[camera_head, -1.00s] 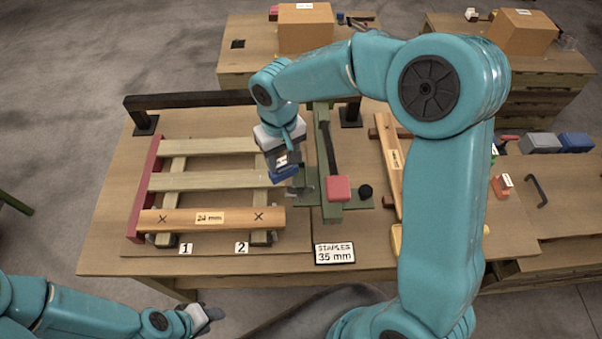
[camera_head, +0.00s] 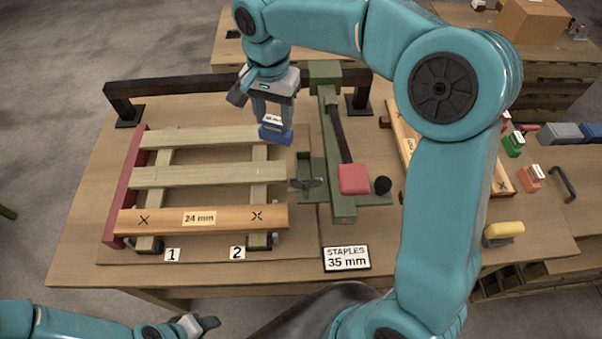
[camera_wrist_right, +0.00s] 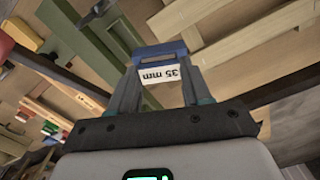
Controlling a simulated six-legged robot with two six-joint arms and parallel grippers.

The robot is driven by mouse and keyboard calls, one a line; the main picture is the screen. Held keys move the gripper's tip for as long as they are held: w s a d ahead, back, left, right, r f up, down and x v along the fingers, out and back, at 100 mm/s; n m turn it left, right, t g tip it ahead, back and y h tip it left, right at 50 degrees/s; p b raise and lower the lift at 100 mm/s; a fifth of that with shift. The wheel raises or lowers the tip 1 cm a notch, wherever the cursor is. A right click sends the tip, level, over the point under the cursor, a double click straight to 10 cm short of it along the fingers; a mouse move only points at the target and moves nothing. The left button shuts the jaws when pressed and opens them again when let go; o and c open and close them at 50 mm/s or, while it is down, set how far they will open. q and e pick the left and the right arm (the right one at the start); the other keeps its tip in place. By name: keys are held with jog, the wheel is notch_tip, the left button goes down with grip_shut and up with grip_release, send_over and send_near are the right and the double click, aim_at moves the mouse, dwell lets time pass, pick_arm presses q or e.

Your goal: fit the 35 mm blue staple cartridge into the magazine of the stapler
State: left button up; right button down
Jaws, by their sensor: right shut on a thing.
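My right gripper (camera_head: 272,119) is shut on the blue staple cartridge (camera_head: 276,136), which has a white label. In the right wrist view the cartridge (camera_wrist_right: 160,55) sits between the fingertips and its label reads 35 mm. In the head view it hangs over the right end of the wooden frame. The green stapler (camera_head: 335,185) stands to its right, with a red pad (camera_head: 353,179) and a dark lever. The stapler's open green tray (camera_head: 306,168), apparently the magazine, is lower right of the cartridge, apart from it. My left gripper (camera_head: 208,324) is at the bottom left, empty, its opening unclear.
A slatted wooden frame (camera_head: 200,218) fills the left of the table. A sign (camera_head: 346,258) reading staples 35 mm lies at the front. Green (camera_head: 514,144) and red (camera_head: 531,177) cartridges lie at the right. A dark rail (camera_head: 185,90) runs along the back.

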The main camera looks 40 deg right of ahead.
jog(key=s+d+r+m+b, duration=0.2)
jog(key=s+r+m, duration=0.1)
jog(key=r+m, duration=0.3)
jog(key=s+d+r+m+b, duration=0.1)
jog(key=s+d+r+m, duration=0.1)
jog(key=r+m, duration=0.35)
jog(key=m+b, duration=0.2)
jog(key=b, duration=0.3)
send_over(304, 172)
notch_tip(304, 172, down, 20)
jog(key=shift+r, duration=0.1)
pick_arm(q)
notch_tip(304, 172, down, 9)
jog(key=shift+s, duration=0.2)
pick_arm(e)
jog(key=shift+w+f, duration=0.1)
jog(key=shift+f, duration=0.3)
pick_arm(q)
jog(key=shift+f, duration=0.1)
pick_arm(e)
jog(key=c, duration=0.5)
grip_release()
jog(key=shift+f, duration=0.15)
